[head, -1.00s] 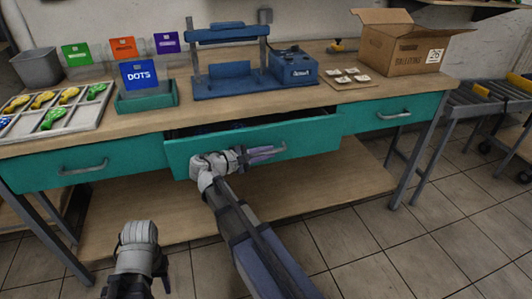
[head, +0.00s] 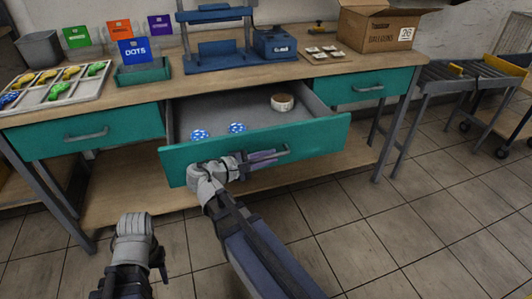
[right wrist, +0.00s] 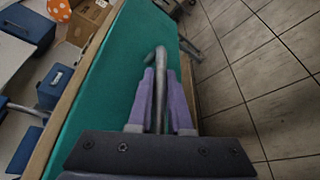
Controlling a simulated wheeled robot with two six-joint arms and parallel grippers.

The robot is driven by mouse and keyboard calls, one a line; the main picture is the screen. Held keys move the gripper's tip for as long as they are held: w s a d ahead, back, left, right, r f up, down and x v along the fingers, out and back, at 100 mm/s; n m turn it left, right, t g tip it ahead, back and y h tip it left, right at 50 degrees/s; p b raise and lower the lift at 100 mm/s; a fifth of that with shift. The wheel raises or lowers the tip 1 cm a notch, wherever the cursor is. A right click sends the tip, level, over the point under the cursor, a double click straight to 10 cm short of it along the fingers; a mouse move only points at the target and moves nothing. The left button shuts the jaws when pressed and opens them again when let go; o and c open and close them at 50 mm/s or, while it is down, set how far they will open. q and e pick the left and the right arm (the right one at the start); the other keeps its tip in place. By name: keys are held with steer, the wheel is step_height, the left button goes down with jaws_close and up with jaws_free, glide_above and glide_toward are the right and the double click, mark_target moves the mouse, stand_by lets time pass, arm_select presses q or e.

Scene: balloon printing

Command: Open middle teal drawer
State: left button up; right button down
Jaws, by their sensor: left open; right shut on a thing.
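The middle teal drawer (head: 310,137) is pulled well out from the workbench. Inside its grey tray lie two blue dotted items (head: 236,128) near the front and a round tan roll (head: 282,102) toward the back right. My right gripper (head: 262,158) is at the drawer's front, shut on the grey bar handle (head: 284,152). In the right wrist view the purple fingers (right wrist: 160,100) sit on both sides of the handle (right wrist: 158,70). My left gripper (head: 134,280) hangs low at the left, apart from the bench; its fingertips are hard to make out.
Shut teal drawers flank it at left (head: 85,133) and right (head: 362,88). The bench top holds a divided tray of balloons (head: 50,92), a blue press (head: 215,55) and a cardboard box (head: 380,27). A roller conveyor (head: 470,78) stands at right. The tiled floor in front is clear.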

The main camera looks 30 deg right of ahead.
steer(key=c, duration=0.8)
jaws_free()
steer(key=shift+c, duration=0.2)
steer(key=shift+a, duration=0.1)
steer(key=p+v, duration=0.1)
steer(key=v, duration=0.6)
steer(key=shift+a+r+p, duration=0.1)
steer(key=shift+a+p, duration=0.2)
steer(key=shift+a, duration=0.05)
